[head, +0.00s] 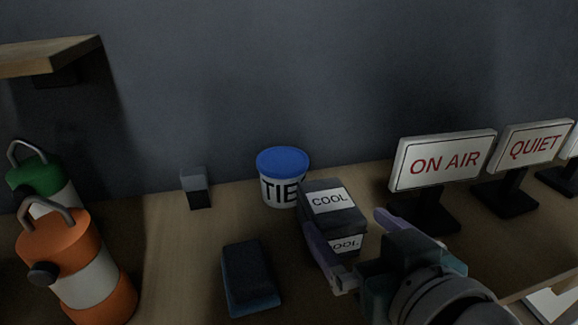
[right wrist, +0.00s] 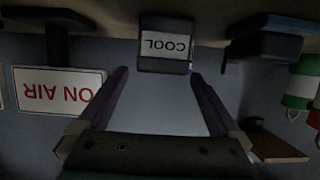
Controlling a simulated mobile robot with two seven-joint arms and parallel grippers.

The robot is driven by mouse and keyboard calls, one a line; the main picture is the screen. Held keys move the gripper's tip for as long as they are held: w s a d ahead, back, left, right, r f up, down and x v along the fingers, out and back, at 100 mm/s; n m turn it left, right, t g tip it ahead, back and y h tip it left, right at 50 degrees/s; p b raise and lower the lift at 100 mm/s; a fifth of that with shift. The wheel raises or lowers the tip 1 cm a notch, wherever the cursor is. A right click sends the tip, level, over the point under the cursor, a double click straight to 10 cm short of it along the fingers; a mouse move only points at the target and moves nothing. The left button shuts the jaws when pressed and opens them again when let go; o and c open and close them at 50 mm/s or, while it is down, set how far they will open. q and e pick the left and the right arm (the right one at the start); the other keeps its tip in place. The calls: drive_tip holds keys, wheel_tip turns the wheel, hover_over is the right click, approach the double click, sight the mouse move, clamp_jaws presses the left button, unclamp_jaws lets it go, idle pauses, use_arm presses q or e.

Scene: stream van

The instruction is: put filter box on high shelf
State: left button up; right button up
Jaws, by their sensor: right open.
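A dark box labelled COOL (head: 334,204), which fits the filter box, sits on the wooden counter in front of a tub. My right gripper (head: 346,222) is open, with its purple fingers reaching toward the box from the front right. In the right wrist view the box (right wrist: 165,47) lies ahead, roughly centred between the two spread fingertips (right wrist: 158,72); I cannot tell whether they touch it. A wooden shelf (head: 50,57) is high on the wall at the left; it also shows in the right wrist view (right wrist: 280,148). My left gripper is out of view.
A blue-lidded tub (head: 283,162) stands right behind the box. A dark blue block (head: 248,278) and a small grey block (head: 196,188) are left of it. Orange (head: 66,240) and green (head: 34,172) canisters stand below the shelf. ON AIR (head: 443,160) and QUIET (head: 533,146) signs stand right.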

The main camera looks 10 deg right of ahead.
sight(329, 208)
drive_tip(key=x, duration=0.7)
drive_tip(key=shift+a+f+b, duration=0.15)
drive_tip(key=shift+f+b, duration=0.05)
drive_tip(key=shift+b, duration=0.15)
drive_tip(key=shift+c, duration=0.2)
drive_tip(key=shift+r, duration=0.1)
drive_tip(key=c, duration=1.5)
